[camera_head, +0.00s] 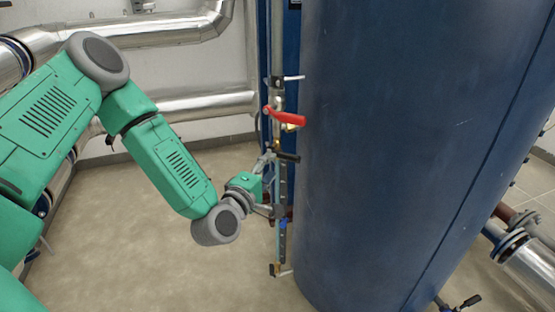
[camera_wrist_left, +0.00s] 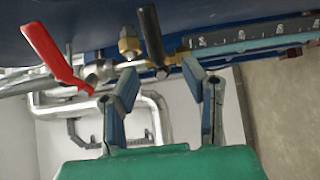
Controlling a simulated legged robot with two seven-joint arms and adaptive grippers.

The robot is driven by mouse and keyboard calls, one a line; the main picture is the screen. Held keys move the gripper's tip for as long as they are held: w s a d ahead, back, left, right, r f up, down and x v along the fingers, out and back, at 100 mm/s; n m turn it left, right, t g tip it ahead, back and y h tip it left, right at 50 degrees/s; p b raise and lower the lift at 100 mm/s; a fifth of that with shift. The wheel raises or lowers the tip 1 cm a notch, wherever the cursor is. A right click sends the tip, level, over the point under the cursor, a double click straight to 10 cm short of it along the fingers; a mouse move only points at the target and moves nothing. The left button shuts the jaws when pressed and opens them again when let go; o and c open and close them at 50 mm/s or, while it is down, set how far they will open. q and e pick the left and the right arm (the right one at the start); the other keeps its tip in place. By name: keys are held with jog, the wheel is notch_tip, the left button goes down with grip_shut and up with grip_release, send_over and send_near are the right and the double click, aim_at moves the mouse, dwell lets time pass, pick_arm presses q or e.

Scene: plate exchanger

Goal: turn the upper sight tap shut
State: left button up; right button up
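The upper sight tap has a black lever (camera_head: 287,157) that sticks out to the right at the top of the sight gauge (camera_head: 283,205) in the head view. In the left wrist view, the black lever (camera_wrist_left: 151,36) stands up and slightly tilted from a brass fitting. My left gripper (camera_head: 268,160) is just left of the tap. In the left wrist view, its fingers (camera_wrist_left: 160,75) are spread apart and empty, with the tap's base seen between the tips. Whether they touch it cannot be told. My right gripper is out of view.
A red lever (camera_head: 288,118) sits on the pipe just above the tap; it also shows in the wrist view (camera_wrist_left: 55,58). A large blue tank (camera_head: 400,150) stands close on the right. Silver pipes (camera_head: 180,108) run along the wall. The floor (camera_head: 150,250) is clear.

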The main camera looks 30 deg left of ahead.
pick_arm(q)
jog(key=s, duration=0.6)
jog(key=shift+d, duration=0.2)
jog(key=shift+f, duration=0.1)
